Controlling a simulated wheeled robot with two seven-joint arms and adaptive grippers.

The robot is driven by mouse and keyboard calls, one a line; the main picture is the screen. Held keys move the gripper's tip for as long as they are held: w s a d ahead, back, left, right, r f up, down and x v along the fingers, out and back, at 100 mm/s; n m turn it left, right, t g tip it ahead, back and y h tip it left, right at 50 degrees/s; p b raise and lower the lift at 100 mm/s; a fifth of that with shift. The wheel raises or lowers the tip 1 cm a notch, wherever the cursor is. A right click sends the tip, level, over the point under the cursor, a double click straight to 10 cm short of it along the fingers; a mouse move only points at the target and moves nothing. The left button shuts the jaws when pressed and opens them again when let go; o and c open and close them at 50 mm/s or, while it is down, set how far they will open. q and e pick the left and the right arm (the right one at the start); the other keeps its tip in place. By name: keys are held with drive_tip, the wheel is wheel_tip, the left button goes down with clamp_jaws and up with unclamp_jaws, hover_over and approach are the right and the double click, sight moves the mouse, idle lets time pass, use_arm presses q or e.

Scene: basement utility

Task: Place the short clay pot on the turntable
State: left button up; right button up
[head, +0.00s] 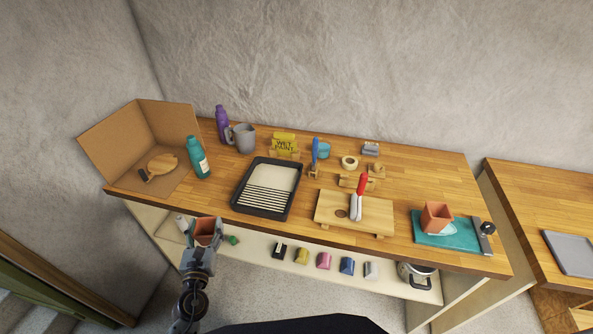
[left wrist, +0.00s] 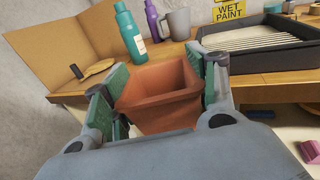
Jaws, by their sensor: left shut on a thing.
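My left gripper (head: 204,236) is shut on a terracotta clay pot (left wrist: 160,105), its green pads pressed on two opposite sides. The pot is square-rimmed, empty and roughly upright with its mouth up. In the head view, the held pot (head: 205,226) hangs in front of the bench's front edge, below the top's left part. The turntable appears to be the round wooden disc (head: 162,163) inside the open cardboard booth (head: 122,142) at the bench's left end; it also shows in the left wrist view (left wrist: 98,68). A small dark piece lies at its left. My right gripper is not in view.
A teal bottle (head: 197,158) stands just right of the booth, with a purple bottle (head: 222,122) and grey mug (head: 242,138) behind. A black paint tray (head: 237,202) lies farther right. Another clay pot (head: 436,217) sits on a teal mat (head: 462,238).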

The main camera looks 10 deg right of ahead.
use_arm(q)
drive_tip(key=w+r+m+h, duration=0.2)
drive_tip(key=w+r+h, duration=0.1)
drive_tip(key=w, duration=0.6)
drive_tip(key=w+r+m+g+h, duration=0.1)
drive_tip(key=w+r, duration=0.4)
drive_tip(key=w, duration=0.5)
drive_tip(key=shift+w+d+r+m+h, duration=0.25)
drive_tip(key=shift+d+r+m+h, duration=0.15)
drive_tip(key=shift+h, duration=0.5)
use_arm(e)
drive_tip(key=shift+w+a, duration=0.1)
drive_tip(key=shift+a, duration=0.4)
